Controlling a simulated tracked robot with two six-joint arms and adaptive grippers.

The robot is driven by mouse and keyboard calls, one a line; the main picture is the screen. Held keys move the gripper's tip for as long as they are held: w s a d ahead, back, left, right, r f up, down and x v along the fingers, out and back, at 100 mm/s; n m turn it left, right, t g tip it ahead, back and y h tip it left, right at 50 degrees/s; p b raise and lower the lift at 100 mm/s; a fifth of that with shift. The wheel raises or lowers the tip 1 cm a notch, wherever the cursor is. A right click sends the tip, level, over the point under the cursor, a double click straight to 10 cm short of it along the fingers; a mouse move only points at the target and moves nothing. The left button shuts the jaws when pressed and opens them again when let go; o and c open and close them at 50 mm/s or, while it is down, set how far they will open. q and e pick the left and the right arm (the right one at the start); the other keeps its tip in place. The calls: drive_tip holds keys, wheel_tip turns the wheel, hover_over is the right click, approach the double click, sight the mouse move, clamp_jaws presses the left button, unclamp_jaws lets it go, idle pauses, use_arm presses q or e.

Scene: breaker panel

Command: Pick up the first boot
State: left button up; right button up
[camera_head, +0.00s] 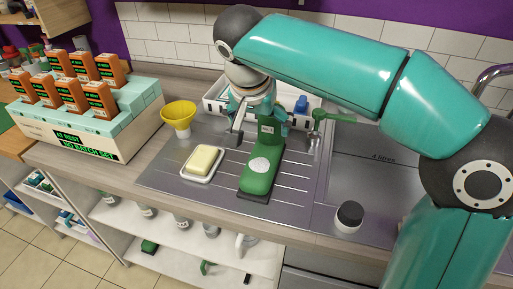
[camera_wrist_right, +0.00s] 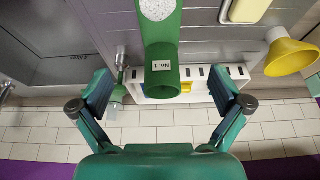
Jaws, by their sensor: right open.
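The green boot (camera_head: 257,180) stands on the ridged metal drainer with its toe toward the front edge and a pale speckled patch on the toe. Its shaft carries a label that reads "No. 1". In the right wrist view the boot (camera_wrist_right: 163,45) lies ahead between the fingers, its open top facing the camera. My right gripper (camera_head: 262,121) is open and empty at the shaft end of the boot. In the wrist view its fingers (camera_wrist_right: 162,96) are spread wide on either side, apart from the boot. My left gripper is out of view.
A butter dish (camera_head: 203,162) and a yellow funnel (camera_head: 179,115) are left of the boot. A white crate (camera_head: 214,103) stands behind it. A dark-topped jar (camera_head: 348,216) is to the right, by the sink. A rack of orange boxes (camera_head: 60,138) fills the left counter.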

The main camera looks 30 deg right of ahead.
sight(264, 152)
drive_tip(key=x, duration=1.1)
drive_tip(key=shift+a+b, duration=0.15)
drive_tip(key=shift+b, duration=0.2)
drive_tip(key=shift+x, duration=2.6)
drive_tip(key=shift+s, duration=0.15)
drive_tip(key=shift+c, duration=0.3)
drive_tip(key=c, duration=1.5)
drive_tip(key=shift+r, duration=0.1)
